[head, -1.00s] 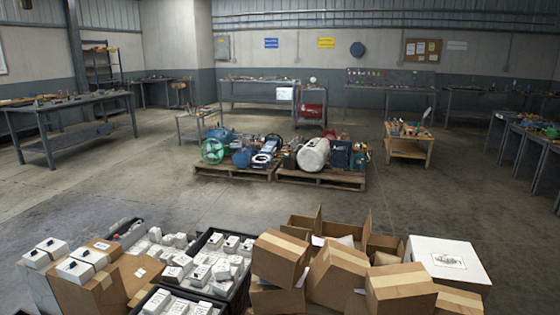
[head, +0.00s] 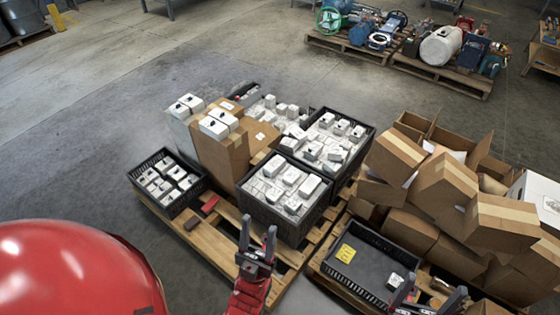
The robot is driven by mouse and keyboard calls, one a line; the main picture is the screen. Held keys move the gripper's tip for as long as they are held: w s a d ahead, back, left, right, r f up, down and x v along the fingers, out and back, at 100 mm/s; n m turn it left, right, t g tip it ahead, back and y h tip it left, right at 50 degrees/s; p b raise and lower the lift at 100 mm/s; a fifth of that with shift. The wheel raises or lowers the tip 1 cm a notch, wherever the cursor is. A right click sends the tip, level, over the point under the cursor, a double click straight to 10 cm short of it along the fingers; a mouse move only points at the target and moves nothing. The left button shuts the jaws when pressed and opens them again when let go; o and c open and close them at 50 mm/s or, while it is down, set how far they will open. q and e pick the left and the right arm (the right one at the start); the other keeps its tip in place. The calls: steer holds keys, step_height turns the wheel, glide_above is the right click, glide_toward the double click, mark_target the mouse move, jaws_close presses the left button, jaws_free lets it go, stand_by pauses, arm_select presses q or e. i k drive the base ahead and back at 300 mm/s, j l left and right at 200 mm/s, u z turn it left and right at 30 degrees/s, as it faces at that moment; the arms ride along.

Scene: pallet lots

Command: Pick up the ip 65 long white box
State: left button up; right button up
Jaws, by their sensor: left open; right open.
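Several white boxes with small dark tops or marks lie in black crates; which one is marked ip 65 is too small to read. One longer white box (head: 309,186) lies on top in the front middle black crate (head: 287,235). My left gripper (head: 257,232) is open and empty, in front of that crate in the picture. My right gripper (head: 430,292) is open at the lower right, in front of a shallow black crate (head: 345,280) with a yellow label. A small white box (head: 396,281) shows beside its left finger; I cannot tell whether they touch.
White boxes also fill a small left crate (head: 160,212) and a rear crate (head: 366,150). Two white units (head: 219,124) sit on a brown carton (head: 222,155). Brown cartons (head: 445,180) pile up at right. Wooden pallets (head: 210,245) lie underneath.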

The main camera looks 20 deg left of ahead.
mark_target(307, 189)
steer(key=j, duration=1.6)
